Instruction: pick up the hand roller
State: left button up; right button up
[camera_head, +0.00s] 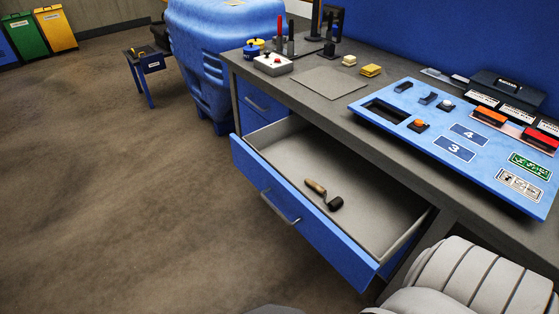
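The hand roller (325,195) lies in the open drawer (287,151), near its front wall. It has a tan wooden handle pointing up-left and a dark roller head at its lower right end. The drawer is pulled out from the blue workbench and is otherwise empty. No gripper shows in the view, and nothing touches the roller.
The drawer's front handle (281,207) sticks out toward the floor. A blue panel (470,177) with switches and labels lies on the grey benchtop (300,72). A large blue bin (215,45) stands behind. The floor (120,180) at left is clear.

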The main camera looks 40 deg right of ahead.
aim_at(321, 193)
jog(key=u, duration=0.1)
jog(key=i, duration=2.25)
jog(key=z, duration=2.6)
